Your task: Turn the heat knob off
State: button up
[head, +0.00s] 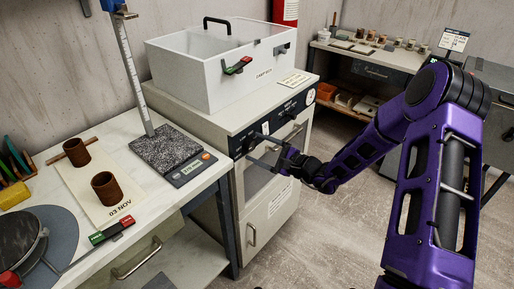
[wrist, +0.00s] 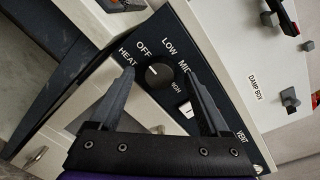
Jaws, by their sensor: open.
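The heat knob (wrist: 158,75) is round and black, on a dark control panel marked HEAT, OFF, LOW, MID and HIGH in the wrist view. A small light mark shows on the knob, but I cannot tell surely which label it points to. My gripper (wrist: 158,72) is open, with one finger to each side of the knob in the picture. I see no clear contact. In the head view my gripper (head: 256,147) is at the panel on the front of the white cabinet (head: 225,118), and its fingers partly hide the knob there.
A white damp box (head: 215,75) with a clear lid stands on the cabinet. The workbench at left holds a scale (head: 190,168), brown clay cups (head: 105,188) and a dark round wheel (head: 20,240). A VENT label (wrist: 238,137) is farther along the panel.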

jog(key=v, duration=1.6)
jog(key=shift+d+p, duration=0.35)
jog(key=shift+s+r, duration=0.15)
